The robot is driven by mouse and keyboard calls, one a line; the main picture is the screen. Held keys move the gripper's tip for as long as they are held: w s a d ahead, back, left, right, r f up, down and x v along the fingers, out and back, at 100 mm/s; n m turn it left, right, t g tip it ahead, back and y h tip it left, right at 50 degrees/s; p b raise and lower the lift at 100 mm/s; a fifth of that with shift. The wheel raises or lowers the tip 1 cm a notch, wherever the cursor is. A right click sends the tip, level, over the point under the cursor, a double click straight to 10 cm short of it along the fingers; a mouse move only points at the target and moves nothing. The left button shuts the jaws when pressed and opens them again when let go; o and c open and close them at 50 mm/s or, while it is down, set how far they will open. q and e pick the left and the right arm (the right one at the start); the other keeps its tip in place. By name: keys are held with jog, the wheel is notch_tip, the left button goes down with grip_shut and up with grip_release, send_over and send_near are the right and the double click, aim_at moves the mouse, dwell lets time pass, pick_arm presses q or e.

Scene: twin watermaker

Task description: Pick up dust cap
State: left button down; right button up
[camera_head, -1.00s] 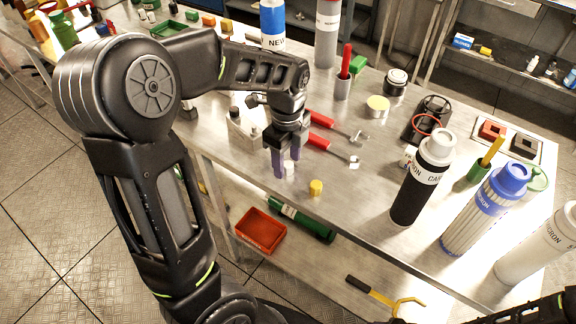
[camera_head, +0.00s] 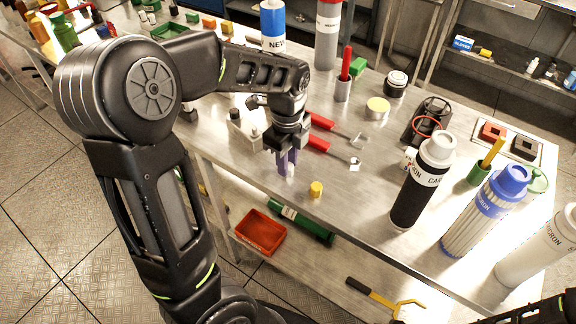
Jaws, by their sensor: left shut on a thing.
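My left gripper (camera_head: 287,168) points down at the front of the metal bench, its purple fingers close together. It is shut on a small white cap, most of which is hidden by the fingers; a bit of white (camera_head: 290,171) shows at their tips. I cannot tell if the cap is clear of the bench top. A small yellow cap (camera_head: 316,189) stands on the bench just to the right of the fingers, apart from them. My right gripper is not in view; only a dark part of my arm shows at the bottom right corner.
Red-handled tools (camera_head: 318,143) lie right of the gripper. A pale block (camera_head: 243,128) with small parts sits left of it. A black-and-white canister (camera_head: 422,182) and a blue-capped filter (camera_head: 484,210) stand to the right. The bench's front edge is close; a red bin (camera_head: 260,233) is below.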

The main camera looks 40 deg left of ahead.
pick_arm(q)
notch_tip(320, 180, up, 10)
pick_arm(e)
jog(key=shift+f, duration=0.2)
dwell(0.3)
pick_arm(q)
jog(key=shift+a, duration=0.1)
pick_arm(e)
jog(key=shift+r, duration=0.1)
